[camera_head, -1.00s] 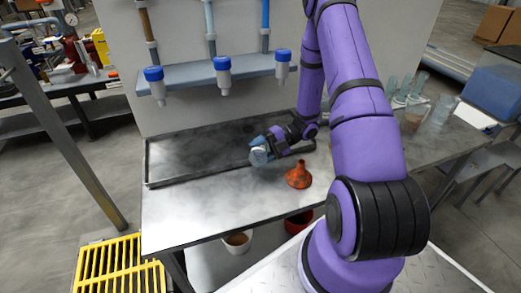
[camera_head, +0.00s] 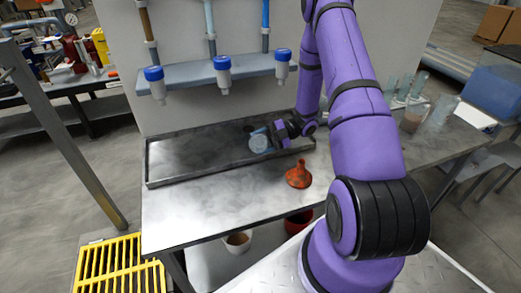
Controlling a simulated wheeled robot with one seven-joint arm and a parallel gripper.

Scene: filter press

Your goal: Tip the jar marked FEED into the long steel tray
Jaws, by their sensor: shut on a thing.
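My gripper (camera_head: 277,133) is shut on a clear, bluish jar (camera_head: 260,143). The jar is held tilted over the right part of the long steel tray (camera_head: 190,182), with its round end facing the camera. Any marking on the jar is too small to read. A dark patch (camera_head: 249,128) shows on or above the tray just behind the jar; I cannot tell what it is. The tray is shallow and dark and lies along the back of the steel table. My wrist comes in from the right of the jar.
An orange funnel (camera_head: 299,175) stands on the table in front of the tray's right end. Glass vessels (camera_head: 438,112) stand at the right. The table's front left (camera_head: 185,215) is clear.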

